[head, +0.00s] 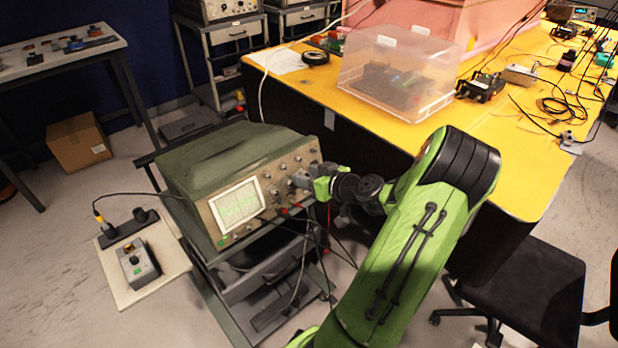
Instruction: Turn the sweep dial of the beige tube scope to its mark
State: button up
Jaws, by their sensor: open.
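The cart (228,285) has lower shelves with cables hanging in front. A side board (150,270) holds a small grey box (138,265). A yellow bench (520,150) with a clear plastic bin (398,75) stands behind my arm. A black chair (520,290) is at lower right.

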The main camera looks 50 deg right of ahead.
grip_shut()
jog(key=shift+m, duration=0.3)
jog(key=m+p, duration=0.1)
jog(key=m, duration=0.4)
jog(key=m+p, duration=0.1)
jog(key=m, duration=0.4)
jog(key=shift+f+m+t+y+p, duration=0.1)
jog(key=shift+m+t+y+p, duration=0.2)
jog(key=shift+p, duration=0.1)
dwell(0.5)
grip_release()
jog(key=shift+s, duration=0.1)
